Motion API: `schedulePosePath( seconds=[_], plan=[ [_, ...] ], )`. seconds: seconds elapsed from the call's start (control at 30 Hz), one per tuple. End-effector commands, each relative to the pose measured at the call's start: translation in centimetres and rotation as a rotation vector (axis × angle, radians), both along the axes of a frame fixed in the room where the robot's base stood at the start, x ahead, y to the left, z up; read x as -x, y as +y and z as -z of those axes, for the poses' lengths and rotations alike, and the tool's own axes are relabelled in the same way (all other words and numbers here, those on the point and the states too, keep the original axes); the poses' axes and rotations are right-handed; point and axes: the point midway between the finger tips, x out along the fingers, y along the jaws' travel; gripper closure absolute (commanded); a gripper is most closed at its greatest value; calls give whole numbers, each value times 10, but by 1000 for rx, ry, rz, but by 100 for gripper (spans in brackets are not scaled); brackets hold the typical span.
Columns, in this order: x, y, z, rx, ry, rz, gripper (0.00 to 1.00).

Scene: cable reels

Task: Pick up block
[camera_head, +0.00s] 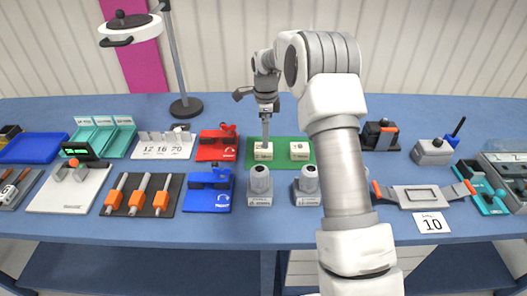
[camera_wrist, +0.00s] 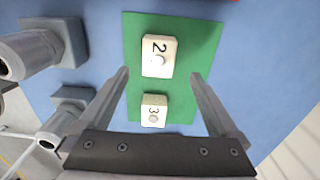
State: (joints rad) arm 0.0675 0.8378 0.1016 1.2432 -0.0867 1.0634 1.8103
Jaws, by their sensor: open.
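In the wrist view one block (camera_wrist: 149,64) reads 2 and the other block (camera_wrist: 146,115) reads 3. In the head view they are the left block (camera_head: 263,156) and the right block (camera_head: 300,156); their marks are too small to read there. My gripper (camera_wrist: 160,74) is open and empty, pointing down over the left block, with one finger either side of its line. The fingers (camera_head: 265,138) partly hide that block's back. The exact height gap cannot be told.
Grey cylindrical devices (camera_head: 260,187) stand just in front of the mat. A red device (camera_head: 217,146) and a blue one (camera_head: 209,190) are to its left. A lamp (camera_head: 185,106) stands behind at the left. My arm covers the bench right of the mat.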

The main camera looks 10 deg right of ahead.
Motion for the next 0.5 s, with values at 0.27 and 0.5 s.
schedulePosePath(
  seconds=[0.27, 0.5],
  plan=[
    [2, 7, 39, -1, 5, 0, 3],
    [2, 7, 50, 0, 1, 0, 3]
  ],
)
